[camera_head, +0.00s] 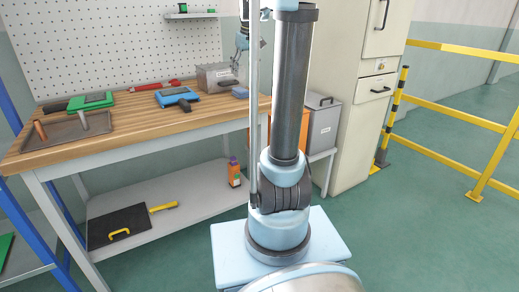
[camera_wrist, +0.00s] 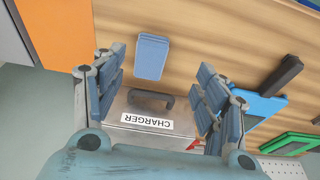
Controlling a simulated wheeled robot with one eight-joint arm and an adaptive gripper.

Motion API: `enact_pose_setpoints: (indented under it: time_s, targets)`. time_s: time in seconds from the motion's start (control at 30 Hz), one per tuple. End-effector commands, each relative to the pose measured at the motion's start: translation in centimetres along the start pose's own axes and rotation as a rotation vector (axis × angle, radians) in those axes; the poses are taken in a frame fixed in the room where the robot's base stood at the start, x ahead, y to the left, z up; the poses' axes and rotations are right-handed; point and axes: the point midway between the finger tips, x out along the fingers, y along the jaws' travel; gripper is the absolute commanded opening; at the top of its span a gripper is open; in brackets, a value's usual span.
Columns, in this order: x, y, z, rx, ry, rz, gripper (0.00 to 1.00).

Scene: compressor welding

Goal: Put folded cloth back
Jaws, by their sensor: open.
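The folded blue cloth (camera_wrist: 151,57) lies flat on the wooden workbench, just beyond my fingertips in the wrist view. In the head view the cloth (camera_head: 240,91) shows as a small blue patch near the bench's right end, partly hidden behind my arm. My gripper (camera_wrist: 158,88) is open and empty, its two blue-grey fingers wide apart. It hangs above the grey metal box labelled CHARGER (camera_wrist: 150,123), whose dark handle lies between the fingers in the picture. In the head view my gripper (camera_head: 243,42) is small and partly hidden by my column.
The workbench (camera_head: 150,127) also holds a blue device (camera_head: 176,96), a red tool (camera_head: 160,85), a green-topped item (camera_head: 90,101) and a tray (camera_head: 66,131). A pegboard (camera_head: 115,45) stands behind. A cabinet (camera_head: 362,100) and yellow railing (camera_head: 450,117) are right.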

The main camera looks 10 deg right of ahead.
Motion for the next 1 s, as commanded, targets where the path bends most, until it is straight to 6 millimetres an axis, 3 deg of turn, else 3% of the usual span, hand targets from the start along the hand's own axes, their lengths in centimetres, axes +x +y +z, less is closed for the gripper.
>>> enact_pose_setpoints:
  time_s: [0.23,0.47,0.77,1.0]
  targets:
    - [0.6,-3.3,9.1,0.053,-0.017,0.011,0.66]
    - [2.4,-6.0,17.5,0.106,-0.032,0.024,0.66]
    - [6.6,-9.0,28.4,0.175,-0.048,0.043,0.66]
    - [11.1,-10.8,36.1,0.228,-0.061,0.057,0.66]
